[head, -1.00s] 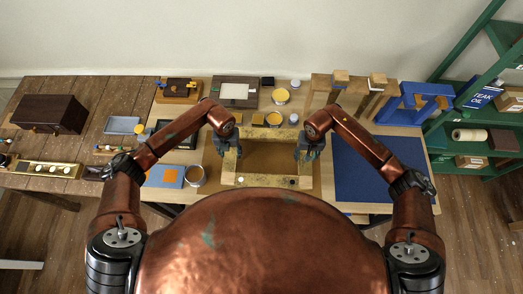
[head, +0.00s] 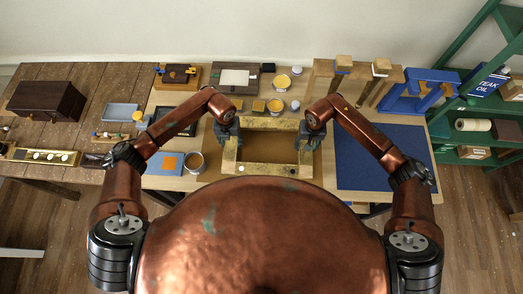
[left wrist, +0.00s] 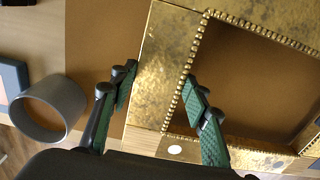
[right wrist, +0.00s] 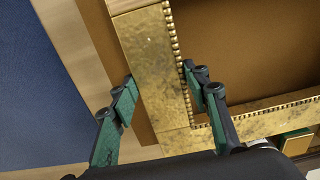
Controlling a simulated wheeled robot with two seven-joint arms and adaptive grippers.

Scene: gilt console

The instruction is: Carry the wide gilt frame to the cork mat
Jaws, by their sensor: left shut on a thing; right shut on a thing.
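The wide gilt frame (head: 266,169) is a gold rectangle with a beaded inner edge and an open middle. It lies flat over the brown cork mat (head: 213,160), which shows around it and through its opening. My left gripper (head: 229,143) is shut on the frame's left side bar, one finger outside and one inside the opening, as the left wrist view shows (left wrist: 155,88). My right gripper (head: 309,145) is shut on the right side bar in the same way, seen in the right wrist view (right wrist: 158,92). I cannot tell whether the frame touches the mat.
A blue mat (head: 380,155) lies to the right. Small pots, including a yellow-filled one (head: 279,82), and wooden stands (head: 343,68) are behind.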

